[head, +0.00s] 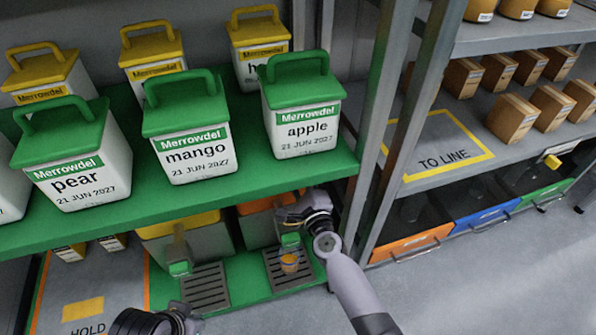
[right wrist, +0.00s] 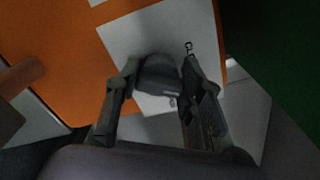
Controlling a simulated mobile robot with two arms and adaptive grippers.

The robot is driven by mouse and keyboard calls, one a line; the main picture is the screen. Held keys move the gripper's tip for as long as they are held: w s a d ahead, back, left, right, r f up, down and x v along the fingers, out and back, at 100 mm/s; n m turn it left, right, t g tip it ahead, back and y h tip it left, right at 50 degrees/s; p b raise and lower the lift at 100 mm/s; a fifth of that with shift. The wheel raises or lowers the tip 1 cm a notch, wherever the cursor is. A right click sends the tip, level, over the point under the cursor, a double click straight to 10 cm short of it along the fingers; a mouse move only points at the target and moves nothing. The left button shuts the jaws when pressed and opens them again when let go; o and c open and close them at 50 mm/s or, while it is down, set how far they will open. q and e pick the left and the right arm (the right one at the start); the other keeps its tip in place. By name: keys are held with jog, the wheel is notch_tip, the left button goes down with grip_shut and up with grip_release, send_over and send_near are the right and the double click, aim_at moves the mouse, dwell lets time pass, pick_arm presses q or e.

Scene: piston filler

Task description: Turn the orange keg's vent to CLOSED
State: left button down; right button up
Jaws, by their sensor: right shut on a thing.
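The orange keg (head: 260,228) stands on the lower green shelf, its orange lid partly hidden under the upper shelf. My right gripper (head: 294,212) is at the right end of its lid. In the right wrist view the orange lid (right wrist: 60,62) carries a pale label plate (right wrist: 125,38). A grey vent knob (right wrist: 158,72) sits on the plate, and my right gripper (right wrist: 156,88) is shut on it. Partly hidden lettering beginning "CL" shows beside the right finger. The knob's exact pointing is unclear. My left gripper (head: 178,318) is at the bottom edge, partly cut off.
A tap with a green end (head: 290,240) is on the keg's front, above a small orange cup (head: 289,262) and a drip tray (head: 274,280). A yellow-lidded keg (head: 190,240) stands to the left. A rack post (head: 372,150) rises close on the right. The upper shelf (head: 235,190) is low overhead.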

jog(key=n+p, duration=0.1)
jog(key=n, duration=0.5)
jog(key=shift+f+p, duration=0.15)
jog(key=shift+p, duration=0.15)
jog(key=shift+n, duration=0.3)
jog(key=o, duration=1.2)
jog(key=shift+c, duration=0.2)
jog(key=v, duration=1.2)
